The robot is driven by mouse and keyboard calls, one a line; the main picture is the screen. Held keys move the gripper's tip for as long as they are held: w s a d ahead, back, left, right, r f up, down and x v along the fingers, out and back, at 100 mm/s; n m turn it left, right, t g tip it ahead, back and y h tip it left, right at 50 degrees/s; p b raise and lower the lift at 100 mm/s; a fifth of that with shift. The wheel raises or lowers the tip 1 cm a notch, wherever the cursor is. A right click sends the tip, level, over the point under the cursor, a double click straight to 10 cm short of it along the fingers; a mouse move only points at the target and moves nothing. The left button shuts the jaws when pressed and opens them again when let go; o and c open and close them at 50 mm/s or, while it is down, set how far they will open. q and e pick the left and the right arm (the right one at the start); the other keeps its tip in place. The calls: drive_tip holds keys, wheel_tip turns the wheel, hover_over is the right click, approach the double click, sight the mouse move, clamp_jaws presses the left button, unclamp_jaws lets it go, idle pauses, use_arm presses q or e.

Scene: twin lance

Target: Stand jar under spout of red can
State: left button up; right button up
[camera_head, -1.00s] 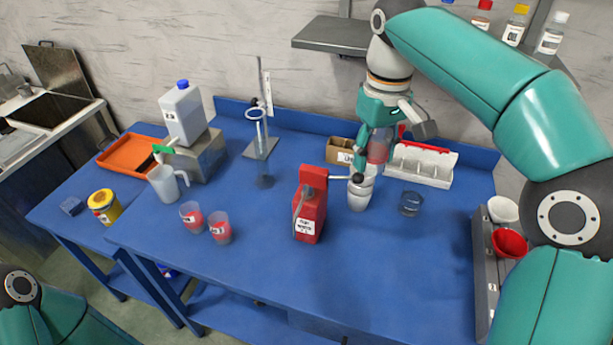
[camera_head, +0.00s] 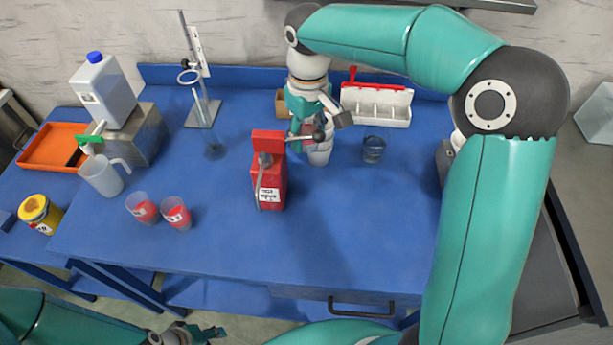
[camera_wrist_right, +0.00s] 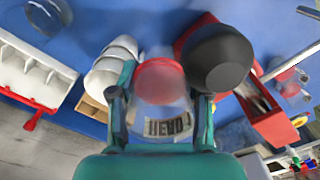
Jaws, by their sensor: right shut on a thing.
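The red can (camera_head: 270,185) stands upright at mid-table with a white label.
Stacked white cups (camera_head: 320,155) stand close to the jar. A clear glass (camera_head: 373,150) is right of them. A white rack (camera_head: 377,105) is behind. Two jars with red (camera_head: 142,209) stand left, near a jug (camera_head: 102,176). The front right of the table is clear.

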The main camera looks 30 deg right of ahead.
sight(308, 186)
wheel_tip(308, 186, down, 15)
drive_tip(key=shift+s+r+p, duration=0.15)
drive_tip(key=shift+p, duration=0.3)
drive_tip(key=o, duration=0.9)
